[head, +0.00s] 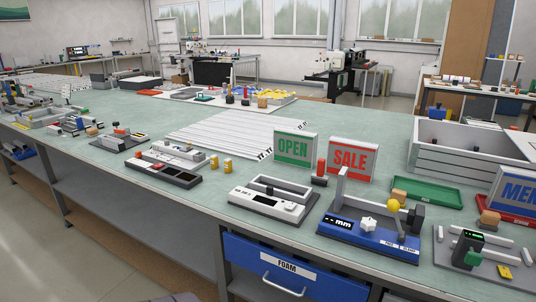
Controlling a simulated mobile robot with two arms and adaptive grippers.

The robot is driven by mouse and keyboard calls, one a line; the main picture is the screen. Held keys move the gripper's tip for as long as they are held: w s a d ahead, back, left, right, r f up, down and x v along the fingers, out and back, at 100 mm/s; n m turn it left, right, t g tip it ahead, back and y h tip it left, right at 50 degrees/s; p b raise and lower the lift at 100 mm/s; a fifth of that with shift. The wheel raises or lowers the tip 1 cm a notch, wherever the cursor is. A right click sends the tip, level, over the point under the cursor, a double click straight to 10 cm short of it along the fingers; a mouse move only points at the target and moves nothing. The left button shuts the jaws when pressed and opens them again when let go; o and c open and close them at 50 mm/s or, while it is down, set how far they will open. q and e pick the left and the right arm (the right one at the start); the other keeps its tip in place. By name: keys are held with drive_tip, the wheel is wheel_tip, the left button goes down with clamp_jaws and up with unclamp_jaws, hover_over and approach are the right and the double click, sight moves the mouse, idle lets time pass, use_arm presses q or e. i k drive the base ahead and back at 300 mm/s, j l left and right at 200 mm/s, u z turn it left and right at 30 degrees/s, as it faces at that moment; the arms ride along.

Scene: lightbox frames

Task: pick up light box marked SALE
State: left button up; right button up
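The light box marked SALE (350,160) stands upright on the green workbench, right of the middle in the head view. A blue light box with cut-off lettering (515,193) stands at the right edge. Neither of my grippers shows in the head view.
A blue device with a yellow ball (368,238) and a white-grey device (272,199) stand in front of the signs. A green tray (428,193) lies to the right, with a grey crate (465,152) behind. White strips (215,135) lie left. A blue FOAM drawer (290,272) is below.

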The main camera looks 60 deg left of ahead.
sight(360, 156)
drive_tip(key=u, duration=1.35)
drive_tip(key=i, duration=0.35)
drive_tip(key=i+u, duration=0.2)
drive_tip(key=u, duration=0.15)
drive_tip(key=i+l+u, duration=0.15)
drive_tip(key=u, duration=0.2)
drive_tip(key=i+l+u, duration=0.15)
drive_tip(key=u, duration=0.5)
